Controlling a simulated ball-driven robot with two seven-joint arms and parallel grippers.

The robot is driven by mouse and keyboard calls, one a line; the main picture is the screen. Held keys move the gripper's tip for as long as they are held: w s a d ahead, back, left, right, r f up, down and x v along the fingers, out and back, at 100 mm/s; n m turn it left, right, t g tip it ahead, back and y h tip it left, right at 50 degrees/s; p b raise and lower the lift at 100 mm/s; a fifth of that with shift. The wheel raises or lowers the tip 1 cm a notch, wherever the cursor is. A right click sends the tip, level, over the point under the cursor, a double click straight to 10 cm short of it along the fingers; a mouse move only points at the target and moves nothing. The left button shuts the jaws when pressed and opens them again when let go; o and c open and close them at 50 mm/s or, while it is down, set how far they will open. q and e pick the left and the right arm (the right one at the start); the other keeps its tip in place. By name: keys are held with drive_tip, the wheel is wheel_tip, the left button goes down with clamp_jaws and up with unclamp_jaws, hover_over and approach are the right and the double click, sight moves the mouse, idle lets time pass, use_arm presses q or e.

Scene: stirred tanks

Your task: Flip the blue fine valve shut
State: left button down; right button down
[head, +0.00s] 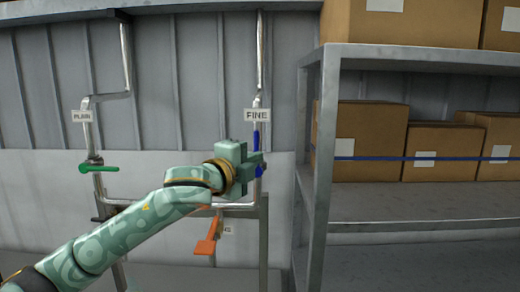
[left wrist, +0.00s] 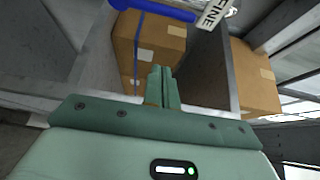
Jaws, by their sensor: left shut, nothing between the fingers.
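The blue fine valve handle (head: 257,138) stands upright, in line with the vertical metal pipe, just below the white FINE tag (head: 257,115). My left gripper (head: 261,161) is in front of the handle's lower part and hides some of it; blue shows above and below the fingers. In the left wrist view the blue handle (left wrist: 158,9) lies across the top, beyond the fingertips, with the FINE tag (left wrist: 215,12) beside it. The left fingers (left wrist: 162,72) are shut with nothing between them. I cannot tell whether they touch the handle. My right gripper is not in view.
A green handle (head: 98,169) lies sideways on the left pipe under a PLAIN tag (head: 81,116). An orange handle (head: 208,240) hangs low, below my forearm. A grey shelf (head: 323,160) with cardboard boxes (head: 371,125) stands close to the right of the fine pipe.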

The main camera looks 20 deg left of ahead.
sight(258, 149)
use_arm(q)
drive_tip(key=w+a+p, duration=0.1)
drive_tip(key=w+p, duration=0.2)
drive_tip(key=w, duration=0.6)
drive_tip(key=shift+a+p, duration=0.3)
drive_tip(key=shift+w+d, duration=0.1)
drive_tip(key=shift+w, duration=0.05)
drive_tip(key=shift+a+n+b, duration=0.3)
